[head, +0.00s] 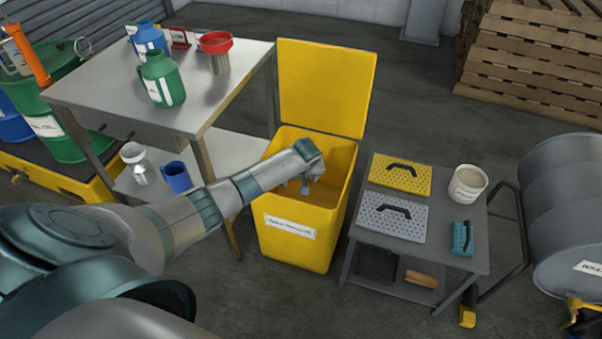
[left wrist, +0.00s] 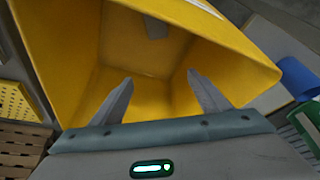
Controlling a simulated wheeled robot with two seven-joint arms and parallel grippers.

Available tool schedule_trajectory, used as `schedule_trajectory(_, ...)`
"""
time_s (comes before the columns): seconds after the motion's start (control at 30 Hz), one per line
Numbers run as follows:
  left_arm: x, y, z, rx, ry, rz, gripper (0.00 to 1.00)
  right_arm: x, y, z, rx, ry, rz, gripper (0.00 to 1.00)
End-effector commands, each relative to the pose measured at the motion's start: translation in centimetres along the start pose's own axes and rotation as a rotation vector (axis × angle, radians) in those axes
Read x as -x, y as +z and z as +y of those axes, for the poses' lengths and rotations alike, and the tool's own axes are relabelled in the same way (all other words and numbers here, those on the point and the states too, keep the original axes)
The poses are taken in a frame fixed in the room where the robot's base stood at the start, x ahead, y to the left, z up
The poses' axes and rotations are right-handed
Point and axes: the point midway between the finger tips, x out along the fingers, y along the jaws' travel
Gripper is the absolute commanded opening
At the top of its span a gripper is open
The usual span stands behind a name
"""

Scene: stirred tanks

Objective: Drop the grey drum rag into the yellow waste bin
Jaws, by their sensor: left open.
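The yellow waste bin (head: 296,238) stands on the floor between the steel table and the low cart, its lid (head: 325,88) raised. My left gripper (head: 294,187) is over the bin's opening, with its fingers pointing down into it. In the left wrist view, its fingers (left wrist: 162,95) are spread apart with nothing between them, and the yellow inner walls of the bin (left wrist: 110,85) lie beyond. A small dull grey patch (left wrist: 154,60) shows deep inside the bin; I cannot tell whether it is the grey drum rag. No rag is clear elsewhere. My right gripper is out of view.
The steel table (head: 110,92) at left holds a green jug (head: 162,80), a blue jug and a red funnel (head: 215,43). The cart (head: 447,262) at right carries perforated plates, a white tub (head: 467,183) and a teal object.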

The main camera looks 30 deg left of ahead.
Motion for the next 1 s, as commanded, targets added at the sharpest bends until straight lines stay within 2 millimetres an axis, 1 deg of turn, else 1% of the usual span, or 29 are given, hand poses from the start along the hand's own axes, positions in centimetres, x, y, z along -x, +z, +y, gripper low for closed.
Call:
schedule_trajectory(0.17, 1.2, 0.0, 0.0, 0.0, 0.002, 0.001, 0.69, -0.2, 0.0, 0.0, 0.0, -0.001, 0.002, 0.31)
schedule_trajectory(0.3, 3.0, -0.1, 0.0, 0.0, 0.002, 0.002, 0.69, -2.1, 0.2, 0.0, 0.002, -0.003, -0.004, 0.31)
schedule_trajectory(0.37, 4.0, -0.1, 0.1, 0.0, 0.003, 0.002, 0.69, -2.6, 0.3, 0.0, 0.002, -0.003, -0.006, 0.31)
schedule_trajectory(0.6, 8.8, -0.1, 0.0, -0.001, 0.003, 0.003, 0.69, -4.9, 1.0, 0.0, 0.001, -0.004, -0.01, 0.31)
schedule_trajectory(0.8, 12.8, -0.1, 0.0, -0.001, 0.003, 0.001, 0.69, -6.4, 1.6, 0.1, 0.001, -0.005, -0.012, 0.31)
schedule_trajectory(1.0, 15.7, -0.1, 0.0, 0.0, 0.002, 0.001, 0.69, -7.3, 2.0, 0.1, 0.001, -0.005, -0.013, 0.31)
